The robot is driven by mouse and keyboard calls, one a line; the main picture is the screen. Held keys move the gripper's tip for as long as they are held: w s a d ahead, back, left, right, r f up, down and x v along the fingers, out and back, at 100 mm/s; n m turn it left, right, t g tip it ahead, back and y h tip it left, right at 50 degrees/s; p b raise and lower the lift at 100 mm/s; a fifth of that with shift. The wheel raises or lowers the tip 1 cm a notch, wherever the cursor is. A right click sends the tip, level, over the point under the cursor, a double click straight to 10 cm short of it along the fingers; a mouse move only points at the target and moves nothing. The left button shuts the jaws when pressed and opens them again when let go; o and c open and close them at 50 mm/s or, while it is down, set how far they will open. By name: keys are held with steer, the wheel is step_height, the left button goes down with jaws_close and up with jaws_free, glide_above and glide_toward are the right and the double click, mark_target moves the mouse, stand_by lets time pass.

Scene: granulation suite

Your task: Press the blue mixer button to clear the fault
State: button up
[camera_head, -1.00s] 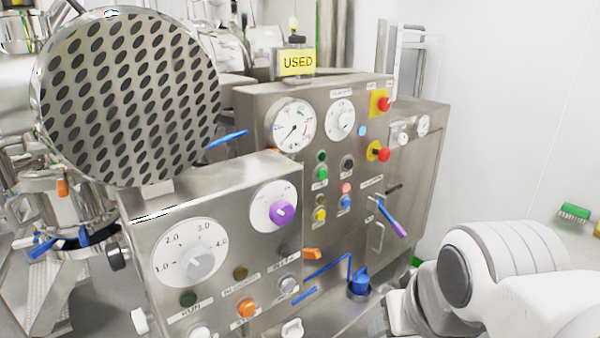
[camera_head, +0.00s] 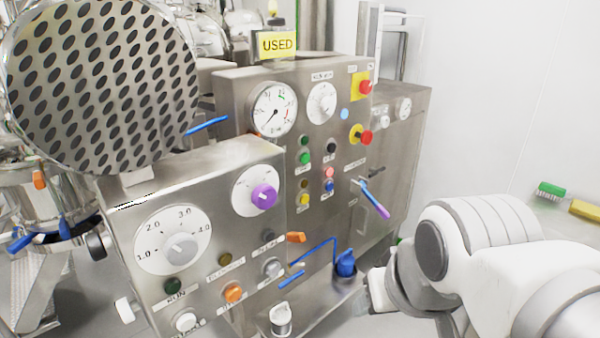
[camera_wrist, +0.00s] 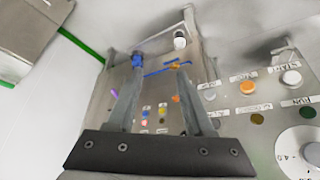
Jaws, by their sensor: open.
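A small blue button (camera_head: 329,187) is on the rear steel panel, right of a yellow button (camera_head: 304,200) and below a pink-red light (camera_head: 328,172). A paler blue round (camera_head: 344,113) is higher on the same panel; the labels are too small to read. In the wrist view, the panel appears upside down between my fingers, with small coloured buttons (camera_wrist: 163,104) on it. My gripper (camera_wrist: 160,64) is open and empty, with its fingers spread and apart from the buttons. In the head view, my arm is at the lower right, right of the panel.
A nearer control box (camera_head: 210,220) with dials and a purple knob (camera_head: 264,197) stands at the left front. A blue-purple handle (camera_head: 373,200) and red stop buttons (camera_head: 365,87) stick out from the panel. A blue valve (camera_head: 346,263) sits low in front.

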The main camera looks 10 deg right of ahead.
jaws_close()
stand_by(1.5)
